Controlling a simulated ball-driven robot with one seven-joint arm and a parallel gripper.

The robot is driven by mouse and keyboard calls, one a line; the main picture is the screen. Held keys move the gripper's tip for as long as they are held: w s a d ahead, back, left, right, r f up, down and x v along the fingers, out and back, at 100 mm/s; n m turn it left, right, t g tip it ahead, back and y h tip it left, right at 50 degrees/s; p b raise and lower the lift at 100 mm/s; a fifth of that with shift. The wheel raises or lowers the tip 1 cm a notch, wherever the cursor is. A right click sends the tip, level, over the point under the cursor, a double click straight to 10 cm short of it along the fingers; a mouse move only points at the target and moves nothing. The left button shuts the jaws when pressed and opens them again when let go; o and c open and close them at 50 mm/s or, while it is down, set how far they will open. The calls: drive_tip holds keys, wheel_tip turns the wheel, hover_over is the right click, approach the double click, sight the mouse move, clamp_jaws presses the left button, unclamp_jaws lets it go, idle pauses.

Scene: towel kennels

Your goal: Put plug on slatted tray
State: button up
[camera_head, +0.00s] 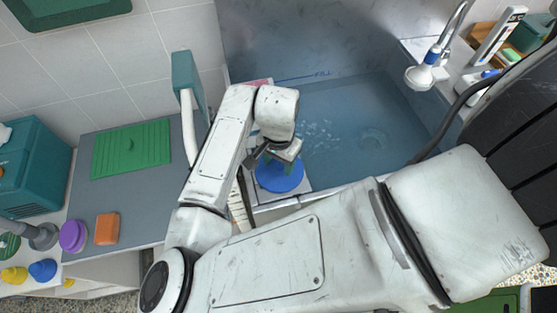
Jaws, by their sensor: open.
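The green slatted tray (108,163) lies flat on the grey counter at the left. My gripper (277,166) is open and points down over a round blue disc (291,183) on a pale ledge at the tub's near left corner. The gripper hides part of the disc, and I cannot tell whether they touch. I cannot say for sure which thing is the plug.
An orange block (107,229), a purple round piece (73,236) and small yellow (14,275) and blue (43,270) pieces stand at the left. A teal upright panel (188,75) with a white edge stands between counter and tub. The water-filled tub (350,125) lies right.

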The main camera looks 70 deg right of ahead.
sight(279, 165)
wheel_tip(279, 165, up, 12)
drive_tip(key=shift+r+b, duration=0.2)
drive_tip(key=shift+b, duration=0.15)
drive_tip(key=shift+s, duration=0.1)
idle(0.4)
